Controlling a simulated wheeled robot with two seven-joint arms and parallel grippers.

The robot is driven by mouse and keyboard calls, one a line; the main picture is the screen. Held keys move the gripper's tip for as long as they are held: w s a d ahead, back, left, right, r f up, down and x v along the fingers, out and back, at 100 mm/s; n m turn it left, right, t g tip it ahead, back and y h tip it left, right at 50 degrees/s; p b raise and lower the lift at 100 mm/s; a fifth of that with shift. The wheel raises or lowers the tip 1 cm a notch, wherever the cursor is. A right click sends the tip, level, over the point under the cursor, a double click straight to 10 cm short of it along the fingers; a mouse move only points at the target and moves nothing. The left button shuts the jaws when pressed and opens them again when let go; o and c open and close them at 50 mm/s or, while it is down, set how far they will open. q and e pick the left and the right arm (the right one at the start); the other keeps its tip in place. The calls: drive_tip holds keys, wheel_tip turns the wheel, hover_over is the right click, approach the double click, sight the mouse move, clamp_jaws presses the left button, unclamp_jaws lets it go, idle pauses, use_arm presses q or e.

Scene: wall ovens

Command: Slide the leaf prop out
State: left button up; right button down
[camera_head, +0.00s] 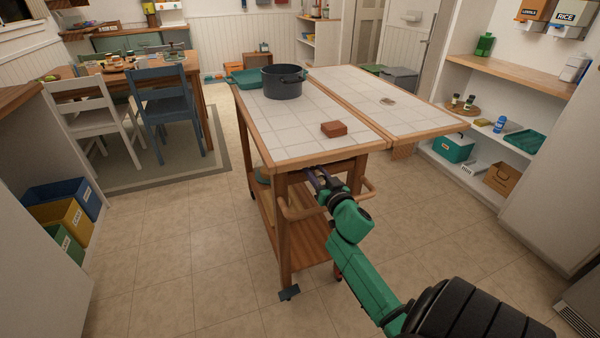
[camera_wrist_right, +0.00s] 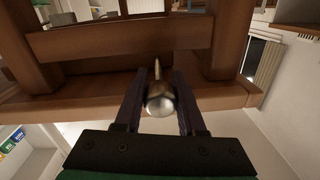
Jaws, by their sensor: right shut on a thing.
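The wooden cart (camera_head: 283,220) has a white tiled top (camera_head: 290,125) and a tiled leaf (camera_head: 425,112) at its right that lies about level with it. The leaf prop's rounded metal knob (camera_wrist_right: 161,101) shows in the right wrist view, with a thin rod behind it running toward the wooden frame. My right gripper (camera_head: 318,180) is under the near edge of the top; in its wrist view the fingers (camera_wrist_right: 158,82) are shut on the knob, one on each side. The rest of the prop is hidden under the top. My left gripper is not in view.
A dark pot (camera_head: 283,82) and a brown block (camera_head: 333,129) stand on the top. A curved wooden handle rail (camera_head: 372,188) is close beside my right gripper. Shelves (camera_head: 520,75) stand at the right; the floor at the left front is clear.

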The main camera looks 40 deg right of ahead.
drive_tip(key=s+d, duration=0.1)
drive_tip(key=d, duration=0.3)
drive_tip(key=s+d+p, duration=0.1)
drive_tip(key=s+d, duration=0.1)
drive_tip(key=d, duration=0.3)
drive_tip(key=s+d, duration=0.2)
drive_tip(key=d, duration=0.3)
drive_tip(key=shift+d+p, duration=0.15)
drive_tip(key=shift+p, duration=0.25)
drive_tip(key=shift+s+d, duration=0.25)
drive_tip(key=shift+d, duration=0.45)
drive_tip(key=shift+r, duration=0.1)
drive_tip(key=c, duration=0.8)
unclamp_jaws()
drive_tip(key=o, duration=0.3)
drive_tip(key=shift+s+d, duration=0.1)
drive_tip(key=shift+d, duration=0.05)
